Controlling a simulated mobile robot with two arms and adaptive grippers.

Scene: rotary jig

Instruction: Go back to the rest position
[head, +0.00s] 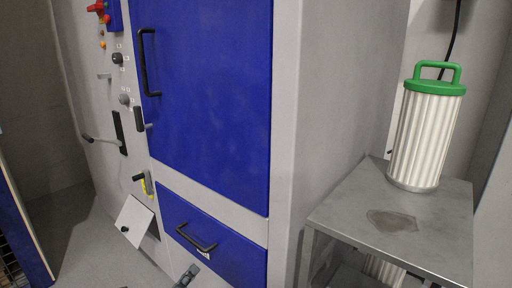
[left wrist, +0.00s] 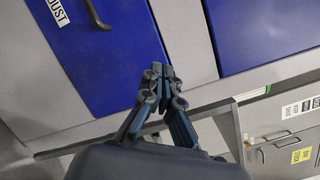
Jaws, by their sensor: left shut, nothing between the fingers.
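My left gripper (head: 188,275) shows at the bottom edge of the head view, in front of the cabinet's lower blue drawer (head: 212,237). Only its tip is in frame there. In the left wrist view the gripper (left wrist: 160,72) has its fingertips together with nothing between them. Behind the fingertips are blue cabinet panels and a grey frame; I cannot tell from the picture whether they touch. My right gripper is not in either view.
A tall blue door (head: 205,95) with a black handle stands above the drawer. At the right, a metal stand (head: 335,212) bears a pleated filter (head: 425,140) with a green handled cap. Knobs and a white flap (head: 134,220) are at the left. Grey floor shows at lower left.

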